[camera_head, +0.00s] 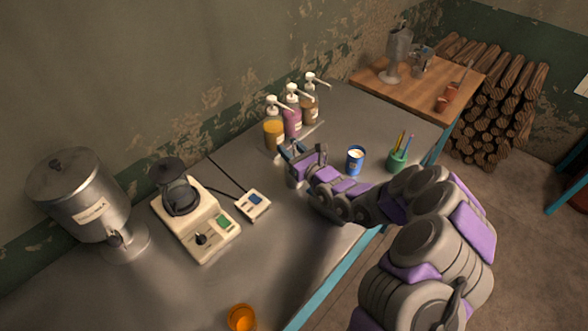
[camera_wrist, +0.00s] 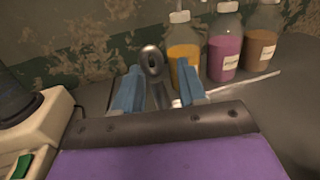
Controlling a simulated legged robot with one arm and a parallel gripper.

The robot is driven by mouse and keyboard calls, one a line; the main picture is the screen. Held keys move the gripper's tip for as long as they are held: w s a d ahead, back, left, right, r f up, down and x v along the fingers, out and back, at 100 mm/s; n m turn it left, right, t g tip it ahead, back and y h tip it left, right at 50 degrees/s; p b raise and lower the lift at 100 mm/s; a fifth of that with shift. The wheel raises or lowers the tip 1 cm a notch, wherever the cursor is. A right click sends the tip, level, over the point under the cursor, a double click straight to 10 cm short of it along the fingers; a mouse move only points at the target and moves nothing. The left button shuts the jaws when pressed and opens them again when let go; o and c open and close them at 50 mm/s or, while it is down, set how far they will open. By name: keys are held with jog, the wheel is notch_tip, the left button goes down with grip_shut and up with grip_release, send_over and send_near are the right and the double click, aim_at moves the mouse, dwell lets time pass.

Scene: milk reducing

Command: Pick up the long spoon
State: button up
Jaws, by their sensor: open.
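My gripper (camera_head: 290,152) is open over the metal counter, in front of the pump bottles. In the wrist view its two blue fingers (camera_wrist: 160,88) stand apart. Between them rises a grey oval end on a narrow stem, which looks like the long spoon (camera_wrist: 152,61). I cannot tell whether the fingers touch it; its lower part is hidden behind the gripper. A thin pale rod (camera_wrist: 245,83) slants to the right beside the right finger, and also shows in the head view (camera_head: 312,130). I cannot tell whether it belongs to the spoon.
Yellow (camera_head: 274,135), pink (camera_head: 292,120) and brown (camera_head: 310,107) pump bottles stand close behind my gripper. A blue candle-like tin (camera_head: 355,160) and a green pen cup (camera_head: 397,162) stand right. A scale-like device (camera_head: 205,235) and metal dispenser (camera_head: 85,205) stand left. The front counter is mostly clear.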

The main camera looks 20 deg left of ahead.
jog(key=shift+c, duration=0.2)
jog(key=shift+c, duration=1.4)
grip_shut()
jog(key=shift+r, duration=0.1)
